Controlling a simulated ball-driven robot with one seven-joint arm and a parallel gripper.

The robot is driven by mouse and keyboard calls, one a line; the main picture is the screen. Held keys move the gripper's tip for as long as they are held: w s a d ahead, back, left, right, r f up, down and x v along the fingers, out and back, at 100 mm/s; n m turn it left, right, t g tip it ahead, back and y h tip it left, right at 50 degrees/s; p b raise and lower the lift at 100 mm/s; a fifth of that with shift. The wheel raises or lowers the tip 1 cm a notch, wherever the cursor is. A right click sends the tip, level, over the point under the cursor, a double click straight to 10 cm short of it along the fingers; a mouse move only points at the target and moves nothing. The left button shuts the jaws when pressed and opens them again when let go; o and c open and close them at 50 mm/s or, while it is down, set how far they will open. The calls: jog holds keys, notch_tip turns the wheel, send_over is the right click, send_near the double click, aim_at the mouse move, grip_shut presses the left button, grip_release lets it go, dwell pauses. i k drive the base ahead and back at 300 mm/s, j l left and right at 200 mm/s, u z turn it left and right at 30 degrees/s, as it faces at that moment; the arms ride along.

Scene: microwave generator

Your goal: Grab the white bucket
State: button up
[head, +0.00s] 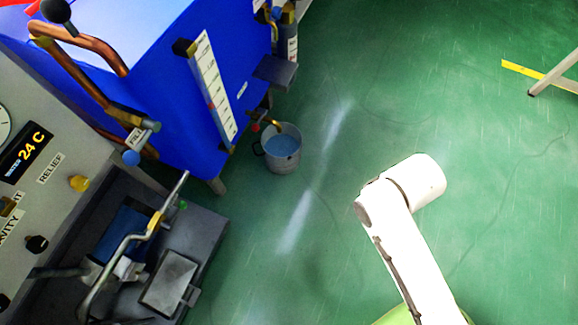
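A light grey-white bucket (281,150) stands upright on the green floor, just left of the picture's middle, close to the right side of the blue machine. It holds something blue, perhaps water. A dark handle shows at its left rim. A small tap (270,123) with red and brass parts is at the bucket's upper left edge. My white arm rises from the bottom right and bends to the right of the bucket, well apart from it. No gripper fingers show, so I cannot see my gripper.
A blue cabinet (150,85) with copper pipes stands at upper left. A grey panel (45,120) reads 24 C. A dark base with pedals (170,280) is at lower left. A metal leg (555,75) stands at upper right. The green floor between bucket and arm is clear.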

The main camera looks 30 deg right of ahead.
aim_at(282, 152)
jog(key=i+j+z, duration=0.15)
jog(key=i+z, duration=0.25)
jog(key=i+j+z, duration=0.15)
jog(key=z, duration=0.2)
jog(key=i+j+z, duration=0.2)
jog(key=j+z, duration=0.2)
